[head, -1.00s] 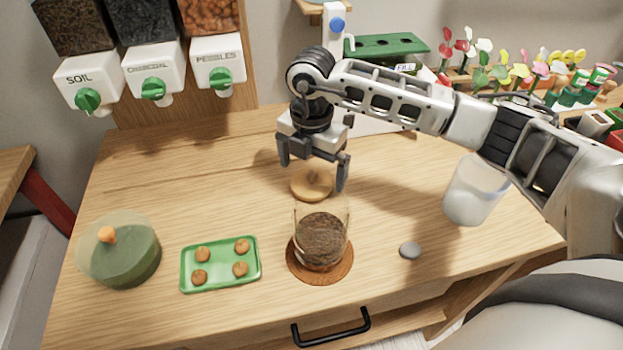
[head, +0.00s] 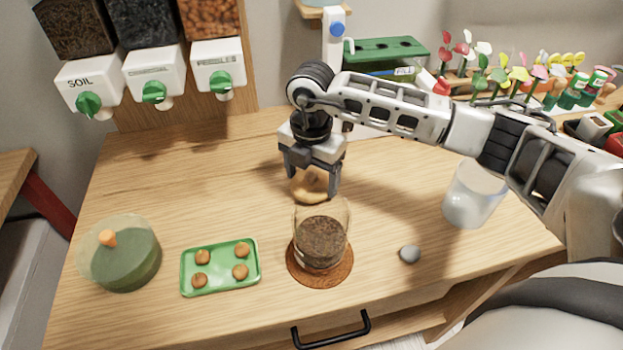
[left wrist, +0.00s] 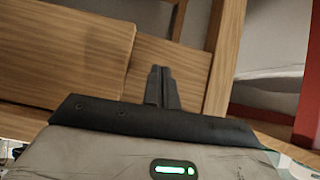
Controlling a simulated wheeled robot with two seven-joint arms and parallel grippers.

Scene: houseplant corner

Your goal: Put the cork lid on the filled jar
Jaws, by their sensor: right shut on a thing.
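The clear glass jar (head: 320,243), filled with dark brown material, stands upright and open on a round brown coaster (head: 322,279). My left gripper is outside the head view; in the left wrist view its fingers (left wrist: 161,86) are together with nothing between them.
A green tray (head: 220,288) with several brown pieces and a green domed container (head: 125,262) lie to the left. A grey pebble (head: 410,254) and a whitish cup (head: 472,195) are to the right. Dispensers (head: 155,75) stand at the back left.

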